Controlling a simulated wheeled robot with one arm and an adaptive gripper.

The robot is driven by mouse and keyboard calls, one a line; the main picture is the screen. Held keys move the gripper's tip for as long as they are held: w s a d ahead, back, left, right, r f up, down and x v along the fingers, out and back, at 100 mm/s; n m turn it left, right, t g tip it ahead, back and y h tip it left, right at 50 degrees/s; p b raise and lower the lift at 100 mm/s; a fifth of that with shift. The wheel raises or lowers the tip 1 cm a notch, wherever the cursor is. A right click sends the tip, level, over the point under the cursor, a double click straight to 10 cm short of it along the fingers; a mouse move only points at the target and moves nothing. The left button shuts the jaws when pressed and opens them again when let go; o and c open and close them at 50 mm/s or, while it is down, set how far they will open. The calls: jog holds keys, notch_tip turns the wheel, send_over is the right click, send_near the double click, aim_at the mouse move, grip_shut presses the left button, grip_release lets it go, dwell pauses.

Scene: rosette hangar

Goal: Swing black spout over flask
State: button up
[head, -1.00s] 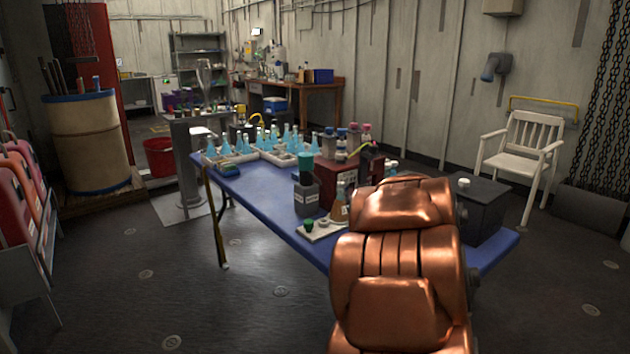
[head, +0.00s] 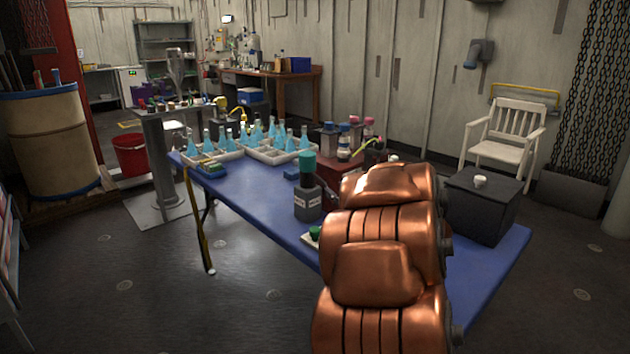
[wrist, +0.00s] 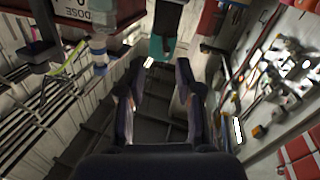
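My gripper (wrist: 158,95) is open and empty in the wrist view, its two dark fingers apart. In the head view it is hidden behind my copper arm. The red dispenser (head: 336,168) stands on the blue table, partly behind my arm. A yellow-green spout (head: 360,148) sticks up from it. A small dark piece (head: 377,143) beside that may be the black spout; I cannot tell. In the wrist view, a panel marked DOSE (wrist: 80,12) and a yellow-green spout (wrist: 38,50) are at upper left. The amber flask is hidden behind my arm.
A dark bottle with a teal cap (head: 307,190) stands left of my arm, with a green cap (head: 315,233) near it. Blue flasks (head: 290,142) stand in white trays behind. A black box (head: 488,205) is at the right. The table's front left (head: 240,205) is clear.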

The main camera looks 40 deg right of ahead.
aim_at(326, 185)
jog(key=x, duration=0.6)
jog(key=shift+w+a+b, duration=0.1)
jog(key=shift+a+b, duration=0.25)
jog(key=shift+b, duration=0.05)
jog(key=shift+w+d, duration=0.25)
jog(key=shift+w, duration=0.4)
grip_shut()
